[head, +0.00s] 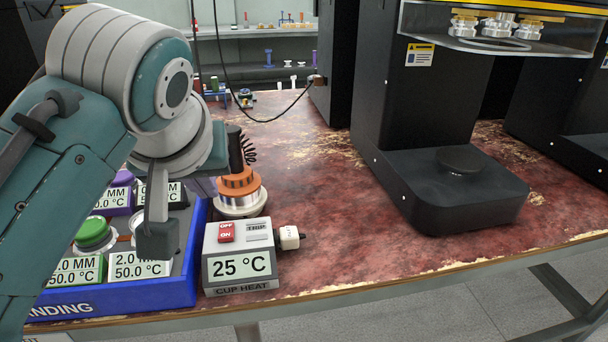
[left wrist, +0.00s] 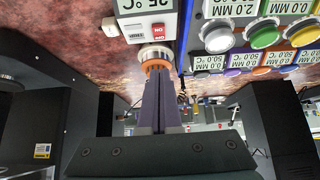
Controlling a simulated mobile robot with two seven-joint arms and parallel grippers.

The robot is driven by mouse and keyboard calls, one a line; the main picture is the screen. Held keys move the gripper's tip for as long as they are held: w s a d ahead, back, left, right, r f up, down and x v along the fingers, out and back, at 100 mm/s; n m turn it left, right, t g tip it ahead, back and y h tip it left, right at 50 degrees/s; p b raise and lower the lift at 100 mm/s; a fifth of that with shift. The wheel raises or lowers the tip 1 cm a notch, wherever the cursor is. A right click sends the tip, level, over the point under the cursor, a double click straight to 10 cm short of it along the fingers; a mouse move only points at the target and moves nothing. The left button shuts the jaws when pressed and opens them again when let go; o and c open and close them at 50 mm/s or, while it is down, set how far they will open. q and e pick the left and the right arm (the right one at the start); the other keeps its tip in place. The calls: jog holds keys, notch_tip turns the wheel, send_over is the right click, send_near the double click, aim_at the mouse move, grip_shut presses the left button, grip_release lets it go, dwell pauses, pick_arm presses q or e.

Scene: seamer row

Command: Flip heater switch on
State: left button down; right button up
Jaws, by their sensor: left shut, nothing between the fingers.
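The cup heater (head: 240,262) is a light grey box at the front edge of the workbench, with a display reading 25 °C. Its red rocker switch (head: 226,232) is marked OFF above and ON below; which side is pressed I cannot tell. The switch also shows upside down in the left wrist view (left wrist: 156,30). My left gripper (head: 205,187) is shut and empty, behind the heater and partly hidden by my wrist. In the left wrist view its purple fingers (left wrist: 160,72) point toward the heater, apart from the switch. My right gripper is out of view.
A blue rack (head: 185,284) of coloured buttons and labels stands left of the heater. An orange-and-silver spool-like item (head: 239,192) stands just behind it. A white plug (head: 290,237) sticks out on its right. A black machine (head: 440,195) stands further right, with clear bench between.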

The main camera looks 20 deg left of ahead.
pick_arm(q)
jog(key=b, duration=0.4)
send_over(226, 233)
jog(key=s, duration=0.1)
jog(key=f, duration=0.7)
jog(key=shift+s+d+f, duration=0.2)
jog(key=shift+d+f, duration=0.2)
notch_tip(226, 233, down, 3)
jog(key=shift+f+b, duration=0.15)
jog(key=shift+b, duration=0.3)
jog(key=shift+s+f, duration=0.1)
jog(key=shift+f, duration=0.3)
jog(key=shift+s+d+f, duration=0.15)
jog(key=shift+f, duration=0.15)
jog(key=shift+r+p, duration=0.8)
jog(key=shift+p, duration=0.3)
